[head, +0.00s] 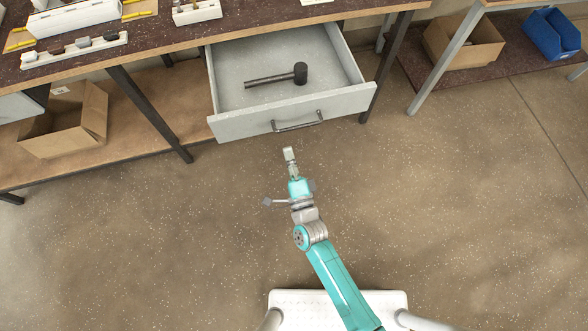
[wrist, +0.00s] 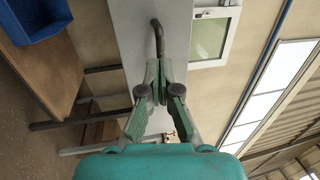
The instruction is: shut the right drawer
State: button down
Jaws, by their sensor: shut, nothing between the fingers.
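The right drawer (head: 350,102) is pulled well out from under the bench, with a grey front and a bar handle (head: 298,122). A dark mallet (head: 277,77) lies inside it. My gripper (head: 289,151) is in front of the drawer, just short of the handle in the head view, with a small gap showing. In the wrist view my gripper (wrist: 158,66) has its fingers together and empty, pointing at the drawer front (wrist: 130,30). The handle (wrist: 158,38) shows just beyond the fingertips there; whether they touch it is hard to tell.
The bench top (head: 180,40) above carries trays of parts. A cardboard box (head: 66,120) sits on the lower shelf at left. Another box (head: 462,42) and a blue bin (head: 551,33) are at right. The floor before the drawer is clear.

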jog(key=shift+x, duration=2.25)
